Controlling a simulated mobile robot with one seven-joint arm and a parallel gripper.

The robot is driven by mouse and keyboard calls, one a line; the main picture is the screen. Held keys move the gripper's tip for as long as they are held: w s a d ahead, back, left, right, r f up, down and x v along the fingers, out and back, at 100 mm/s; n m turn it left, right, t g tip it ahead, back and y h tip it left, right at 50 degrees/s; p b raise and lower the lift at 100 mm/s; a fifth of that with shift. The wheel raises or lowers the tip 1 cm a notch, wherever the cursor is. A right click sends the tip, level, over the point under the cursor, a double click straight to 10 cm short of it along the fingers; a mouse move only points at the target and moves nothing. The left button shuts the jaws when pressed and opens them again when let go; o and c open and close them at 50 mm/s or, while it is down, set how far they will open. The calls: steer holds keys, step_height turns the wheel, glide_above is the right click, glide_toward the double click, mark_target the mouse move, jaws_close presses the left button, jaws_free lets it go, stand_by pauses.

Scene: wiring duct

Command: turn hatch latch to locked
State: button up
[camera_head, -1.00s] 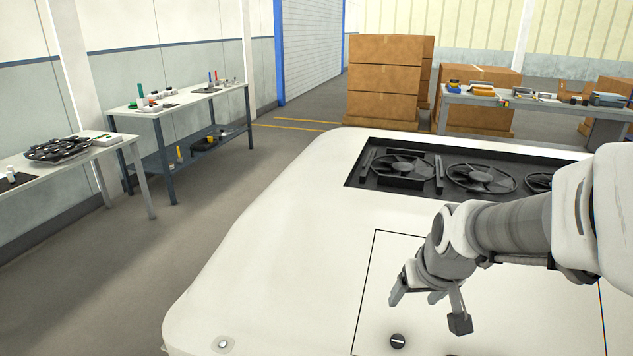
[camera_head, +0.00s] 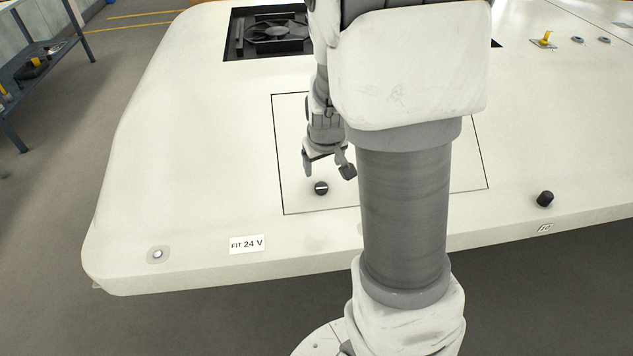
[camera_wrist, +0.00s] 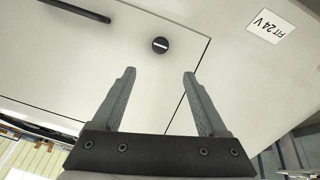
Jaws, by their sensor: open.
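The hatch latch (camera_head: 321,188) is a small round black knob with a white line across it, near the front left corner of the hatch panel (camera_head: 300,200). In the wrist view the latch (camera_wrist: 160,45) lies beyond the fingertips, between their lines and apart from them. Its white line runs roughly left to right in the head view. My gripper (camera_head: 325,170) is open and empty, just above and behind the latch. Both fingers show in the wrist view, with clear space between their tips (camera_wrist: 159,72). My arm covers part of the hatch panel in the head view.
A "FIT 24 V" label (camera_head: 247,244) lies left of the hatch, near a round fitting (camera_head: 157,254). A black knob (camera_head: 545,199) stands to the right. A fan recess (camera_head: 270,35) lies behind. The white surface around the latch is clear.

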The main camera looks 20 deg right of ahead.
mark_target(321, 186)
steer(key=b+x, duration=0.4)
steer(key=x, duration=1)
steer(key=shift+w+f, duration=0.15)
steer(key=shift+f, duration=0.2)
jaws_close()
